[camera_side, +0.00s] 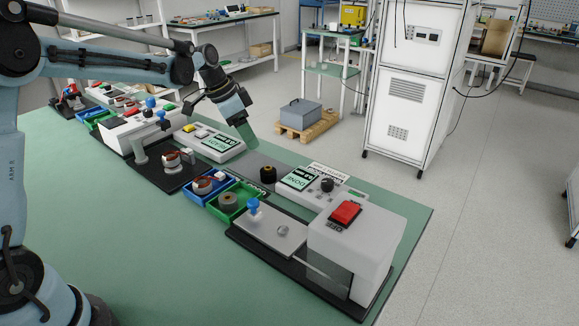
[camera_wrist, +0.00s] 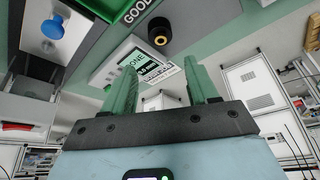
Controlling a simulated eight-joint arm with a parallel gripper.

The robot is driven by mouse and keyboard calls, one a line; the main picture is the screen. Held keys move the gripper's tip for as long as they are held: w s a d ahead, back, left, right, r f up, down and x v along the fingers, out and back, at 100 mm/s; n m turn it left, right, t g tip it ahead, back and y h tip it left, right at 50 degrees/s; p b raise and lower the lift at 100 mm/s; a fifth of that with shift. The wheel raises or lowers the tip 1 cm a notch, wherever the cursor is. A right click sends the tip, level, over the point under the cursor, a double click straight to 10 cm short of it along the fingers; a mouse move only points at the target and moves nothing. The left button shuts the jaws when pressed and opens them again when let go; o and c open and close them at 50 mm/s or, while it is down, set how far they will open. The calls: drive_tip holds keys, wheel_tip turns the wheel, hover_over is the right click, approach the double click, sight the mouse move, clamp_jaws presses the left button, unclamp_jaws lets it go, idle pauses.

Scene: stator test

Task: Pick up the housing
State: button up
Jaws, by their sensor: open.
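A short black cylinder with a brass-coloured bore (camera_side: 268,174), which looks like the housing, stands upright on a grey strip between two display units. It also shows at the top centre of the wrist view (camera_wrist: 160,33). My gripper (camera_side: 246,134) is above the bench's far edge, up and left of the cylinder in the side view, apart from it. In the wrist view its two green fingers (camera_wrist: 158,86) are spread with nothing between them. The cylinder shows beyond the fingertips, between their lines.
A display unit (camera_side: 312,184) reading DONE stands right of the cylinder, another unit (camera_side: 213,143) to its left. A blue bin (camera_side: 197,197) holds a wound part. A white box with a red switch (camera_side: 345,213) stands at the near right. The green bench is clear at the front left.

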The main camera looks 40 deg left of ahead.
sight(268, 167)
drive_tip(key=x, duration=1.2)
drive_tip(key=shift+w+f, duration=0.2)
drive_tip(key=shift+f, duration=0.1)
drive_tip(key=c, duration=0.8)
drive_tip(key=shift+c, duration=0.2)
drive_tip(key=shift+r, duration=0.1)
